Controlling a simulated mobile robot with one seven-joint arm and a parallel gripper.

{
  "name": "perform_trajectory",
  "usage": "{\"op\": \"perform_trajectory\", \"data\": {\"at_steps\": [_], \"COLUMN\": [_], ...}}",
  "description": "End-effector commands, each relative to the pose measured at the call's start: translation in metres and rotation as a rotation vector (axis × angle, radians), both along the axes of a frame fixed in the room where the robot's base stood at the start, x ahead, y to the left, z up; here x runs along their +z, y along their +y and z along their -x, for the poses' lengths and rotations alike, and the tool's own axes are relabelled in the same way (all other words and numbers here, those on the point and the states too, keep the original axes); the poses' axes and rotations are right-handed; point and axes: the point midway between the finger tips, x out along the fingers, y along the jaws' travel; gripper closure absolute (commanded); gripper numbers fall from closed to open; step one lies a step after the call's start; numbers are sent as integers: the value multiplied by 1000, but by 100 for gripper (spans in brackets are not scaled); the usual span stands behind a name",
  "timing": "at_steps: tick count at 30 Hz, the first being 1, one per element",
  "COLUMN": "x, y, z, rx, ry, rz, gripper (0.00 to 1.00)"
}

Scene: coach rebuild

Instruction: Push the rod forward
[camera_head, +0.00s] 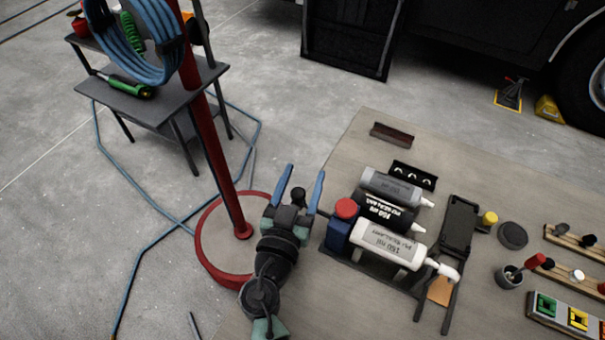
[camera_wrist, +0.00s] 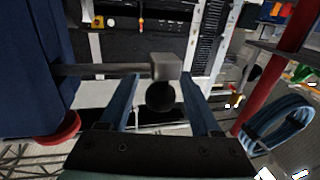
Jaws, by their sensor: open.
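My gripper (camera_head: 304,172) is open at the table's left edge, its two blue fingers apart. A thin grey rod (camera_wrist: 100,69) shows in the wrist view, running from beside a blue body at left to a grey block (camera_wrist: 165,66) beyond my fingertips. A black ball knob (camera_wrist: 160,97) shows between the fingers, with gaps on both sides. In the head view the dark knob (camera_head: 298,194) also shows between the fingers. A white sealant cartridge (camera_head: 390,246) lies in a dark frame right of my gripper. I cannot tell whether my gripper touches the rod or knob.
More cartridges (camera_head: 385,211) lie behind the white one. A red post on a round base (camera_head: 218,240) with a blue hose coil (camera_head: 150,45) stands left. The table's back left is mostly clear.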

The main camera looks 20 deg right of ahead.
Motion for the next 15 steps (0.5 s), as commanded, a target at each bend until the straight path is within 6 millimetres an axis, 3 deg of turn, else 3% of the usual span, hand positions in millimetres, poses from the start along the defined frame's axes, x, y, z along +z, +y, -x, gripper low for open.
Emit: {"op": "perform_trajectory", "data": {"at_steps": [8,15], "x": [0,0], "y": [-1,-1], "z": [-1,-1], "rx": [-1,0], "ry": [0,0], "rz": [0,0], "gripper": [36,77]}}
